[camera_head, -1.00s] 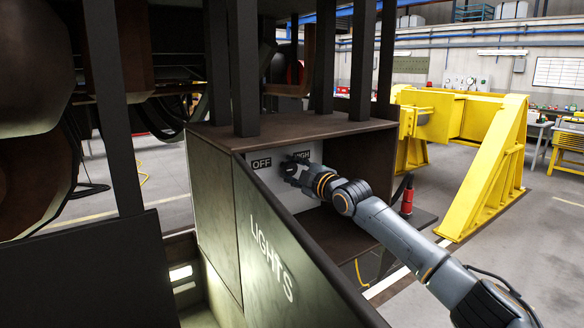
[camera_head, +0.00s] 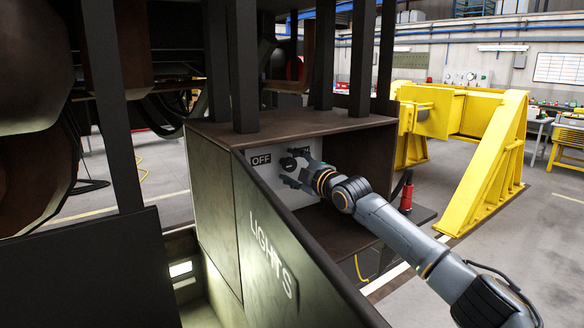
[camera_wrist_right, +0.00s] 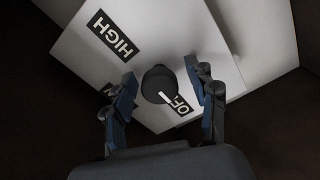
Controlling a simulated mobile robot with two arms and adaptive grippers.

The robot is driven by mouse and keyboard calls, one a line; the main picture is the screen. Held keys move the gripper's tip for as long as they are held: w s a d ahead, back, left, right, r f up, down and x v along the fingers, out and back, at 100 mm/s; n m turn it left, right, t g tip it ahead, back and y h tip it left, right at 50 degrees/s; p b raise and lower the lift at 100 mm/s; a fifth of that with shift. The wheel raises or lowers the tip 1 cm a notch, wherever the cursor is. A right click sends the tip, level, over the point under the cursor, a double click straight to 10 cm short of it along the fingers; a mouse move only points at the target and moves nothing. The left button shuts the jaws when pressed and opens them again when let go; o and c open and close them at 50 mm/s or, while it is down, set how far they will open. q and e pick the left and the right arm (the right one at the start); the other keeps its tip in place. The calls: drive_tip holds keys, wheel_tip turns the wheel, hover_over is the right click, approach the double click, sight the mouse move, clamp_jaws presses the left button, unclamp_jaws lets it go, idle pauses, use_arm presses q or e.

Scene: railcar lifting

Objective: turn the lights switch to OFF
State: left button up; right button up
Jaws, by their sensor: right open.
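The lights switch is a round black knob (camera_head: 288,164) on a white panel (camera_head: 279,188) inside the brown box. In the right wrist view the knob (camera_wrist_right: 158,83) has a white pointer mark directed at the OFF label (camera_wrist_right: 183,104). The HIGH label (camera_wrist_right: 112,34) is at upper left there, and another label is mostly hidden by a finger. My right gripper (camera_head: 293,168) is open in front of the panel. In the wrist view its fingers (camera_wrist_right: 163,102) stand apart on both sides of the knob, with gaps visible. My left gripper is not in view.
The box has a side panel marked LIGHTS (camera_head: 270,258) and dark posts rising around it. A red cylinder (camera_head: 406,198) stands right of the box. A yellow frame (camera_head: 490,160) stands farther right. Grey floor is open between them.

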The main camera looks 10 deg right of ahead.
drive_tip(key=v, duration=1.2)
idle(0.4)
